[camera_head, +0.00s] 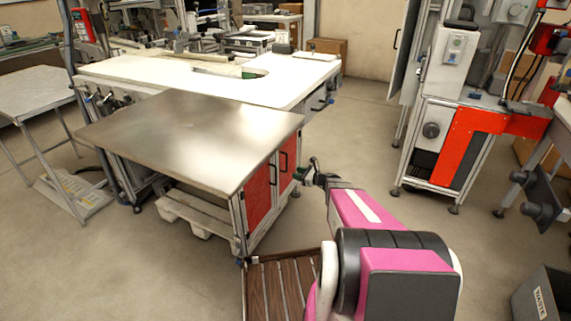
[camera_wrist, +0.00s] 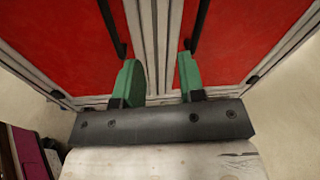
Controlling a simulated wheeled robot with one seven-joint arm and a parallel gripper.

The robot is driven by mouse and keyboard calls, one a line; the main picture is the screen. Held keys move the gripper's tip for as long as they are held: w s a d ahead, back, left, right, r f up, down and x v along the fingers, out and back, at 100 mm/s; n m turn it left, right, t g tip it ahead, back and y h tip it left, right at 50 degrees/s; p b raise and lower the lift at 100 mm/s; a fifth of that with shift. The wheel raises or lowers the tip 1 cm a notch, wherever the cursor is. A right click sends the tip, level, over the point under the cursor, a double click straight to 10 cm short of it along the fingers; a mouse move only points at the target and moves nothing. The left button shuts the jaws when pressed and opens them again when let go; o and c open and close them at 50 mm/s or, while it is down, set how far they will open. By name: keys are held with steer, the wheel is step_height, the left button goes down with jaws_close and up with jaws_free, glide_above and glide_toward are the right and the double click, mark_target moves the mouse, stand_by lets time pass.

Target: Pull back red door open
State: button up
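A cabinet under a metal tabletop has two red doors with black bar handles. The back red door (camera_head: 288,160) is the farther one in the head view, and the near red door (camera_head: 257,198) is beside it. In the wrist view the back door (camera_wrist: 250,35) appears to be the right one, with its handle (camera_wrist: 199,24) at the top. My gripper (camera_head: 308,171) is just right of the doors. Its two green fingers stand apart with nothing between them (camera_wrist: 161,75). The right fingertip appears close to the lower end of the back door's handle; I cannot tell if they touch.
The metal tabletop (camera_head: 195,135) overhangs the cabinet. A slatted wooden platform (camera_head: 282,285) lies below my arm. Open floor (camera_head: 345,140) lies right of the doors. A grey machine with a red panel (camera_head: 455,145) and a waste bin (camera_head: 542,298) stand farther right.

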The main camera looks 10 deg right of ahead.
steer(key=w+d+f+m+t, duration=0.1)
steer(key=w+d+m+t, duration=0.2)
steer(key=shift+h, duration=0.3)
steer(key=x, duration=1)
steer(key=shift+w+a+f, duration=0.1)
steer(key=shift+a, duration=0.15)
steer(key=shift+c, duration=0.3)
jaws_close()
